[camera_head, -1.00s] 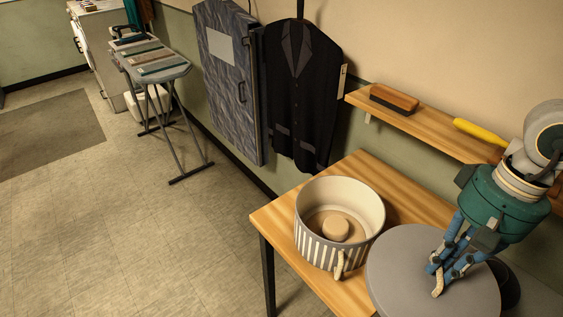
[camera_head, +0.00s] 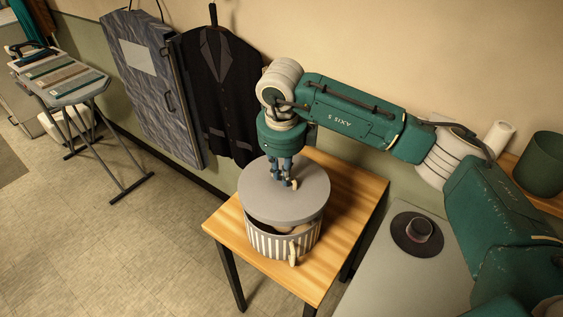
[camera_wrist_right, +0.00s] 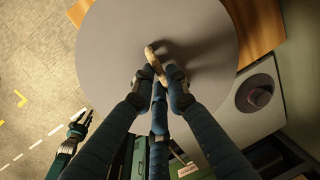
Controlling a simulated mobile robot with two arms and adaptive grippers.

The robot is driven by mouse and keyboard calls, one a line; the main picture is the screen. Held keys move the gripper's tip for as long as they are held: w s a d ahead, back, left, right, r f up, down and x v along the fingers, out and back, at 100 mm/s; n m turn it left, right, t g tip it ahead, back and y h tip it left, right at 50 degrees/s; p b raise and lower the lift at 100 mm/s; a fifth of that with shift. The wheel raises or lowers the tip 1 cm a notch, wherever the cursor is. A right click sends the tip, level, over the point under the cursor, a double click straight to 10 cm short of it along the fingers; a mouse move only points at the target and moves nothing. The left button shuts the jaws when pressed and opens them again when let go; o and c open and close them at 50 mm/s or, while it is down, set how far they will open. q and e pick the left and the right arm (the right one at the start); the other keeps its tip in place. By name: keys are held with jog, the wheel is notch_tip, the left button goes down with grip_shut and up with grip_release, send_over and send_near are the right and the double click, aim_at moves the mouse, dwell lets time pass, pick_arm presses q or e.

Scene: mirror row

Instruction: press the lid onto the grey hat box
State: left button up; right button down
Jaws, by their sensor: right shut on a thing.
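The lid (camera_head: 262,198) is a flat grey disc with a pale loop handle (camera_wrist_right: 152,58). My right gripper (camera_head: 290,183) is shut on that handle from above. The grey hat box (camera_head: 268,242), striped grey and white, stands on the wooden table. The lid is over the box, with a dark gap at the front where a bit of the tan thing inside (camera_head: 284,229) shows. The back of the rim is hidden by the lid. In the right wrist view the lid (camera_wrist_right: 110,45) hides the box. My left gripper (camera_wrist_right: 82,120) appears small at the left there; its jaws are unclear.
The wooden table (camera_head: 345,200) has bare room right of the box. A grey surface (camera_head: 375,265) with a dark hat (camera_head: 418,236) is at the right. A dark jacket (camera_head: 222,90) and a grey-blue garment bag (camera_head: 150,80) hang on the wall behind.

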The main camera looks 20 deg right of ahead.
aim_at(281, 182)
jog(key=shift+w+r+m, duration=0.15)
jog(key=shift+w+m, duration=0.2)
jog(key=shift+m, duration=0.35)
jog(key=shift+w+f+m, duration=0.1)
jog(key=shift+f+m, duration=0.1)
jog(key=shift+m, duration=0.2)
jog(key=shift+f+b, duration=0.5)
jog(key=shift+f, duration=0.95)
notch_tip(281, 182, down, 2)
jog(key=shift+b, duration=0.55)
pick_arm(q)
jog(key=shift+s+a+f+b, duration=0.1)
jog(key=shift+s+f+b, duration=0.1)
jog(key=shift+f, duration=0.3)
jog(key=shift+s+a+f+b, duration=0.15)
jog(key=shift+f+b, duration=0.1)
jog(key=shift+f, duration=0.3)
jog(key=shift+s+f+b, duration=0.15)
jog(key=shift+f+b, duration=0.05)
jog(key=shift+f, duration=0.3)
pick_arm(e)
jog(key=shift+f, duration=0.7)
pick_arm(q)
jog(key=shift+f+b, duration=0.65)
jog(key=shift+b, duration=0.05)
pick_arm(e)
jog(key=shift+f, duration=0.1)
